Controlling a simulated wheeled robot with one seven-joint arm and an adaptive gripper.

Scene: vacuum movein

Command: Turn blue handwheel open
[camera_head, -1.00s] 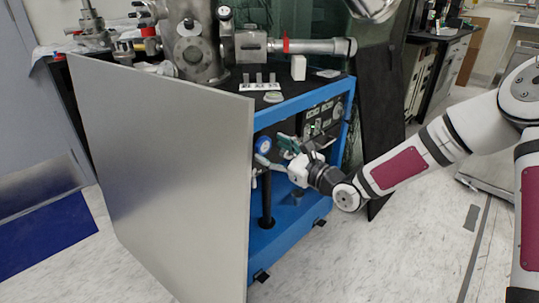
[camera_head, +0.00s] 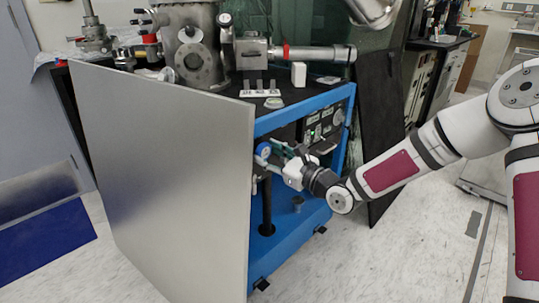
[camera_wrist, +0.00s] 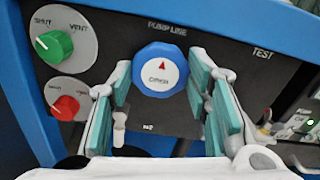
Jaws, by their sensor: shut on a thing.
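The blue handwheel (camera_wrist: 160,70) is on the dark panel of the cart. Its white centre carries a red arrow pointing up in the wrist view. It also shows in the head view (camera_head: 263,150), partly behind the panel's edge and my fingers. My gripper (camera_wrist: 162,84) has one teal-padded finger on each side of the wheel and is shut on it. In the head view my gripper (camera_head: 274,156) reaches in from the right, at the wheel. The exact contact of the left finger is hard to see.
A green knob (camera_wrist: 54,44) and a red knob (camera_wrist: 66,107) sit left of the wheel. A switch panel (camera_wrist: 298,121) is at the right. A large grey panel (camera_head: 165,170) stands close on the left in the head view. A dark board (camera_head: 380,135) leans at the right.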

